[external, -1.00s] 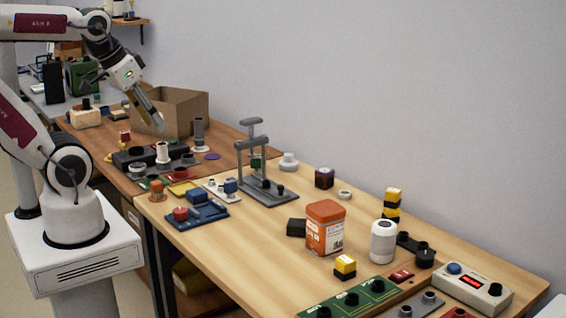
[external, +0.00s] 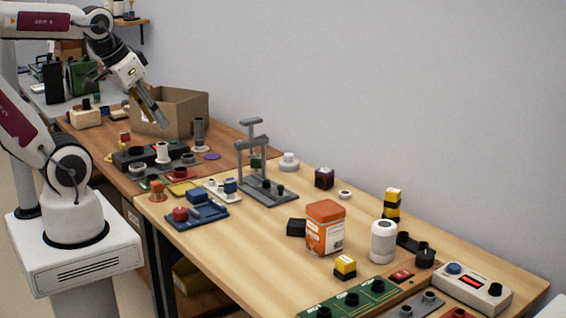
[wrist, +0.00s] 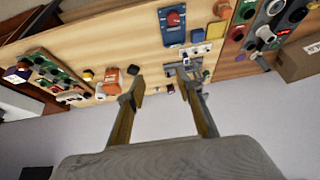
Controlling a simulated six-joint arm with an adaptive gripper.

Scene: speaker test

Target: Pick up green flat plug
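I cannot single out the green flat plug for sure. A small dark green piece (external: 258,161) shows behind the grey press stand (external: 268,190), partly hidden by it, in the external view. My gripper (external: 162,120) is high at the left, in front of the open cardboard box and well away from that green piece. In the wrist view my gripper (wrist: 158,88) has its two fingers spread apart with nothing between them. The wrist view is tilted, with the table along its top.
An orange-lidded jar (external: 325,230), a white cylinder (external: 383,243) and a green panel (external: 340,303) stand on the near table. A cardboard box (external: 185,112) and a dark fixture crowd the far table.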

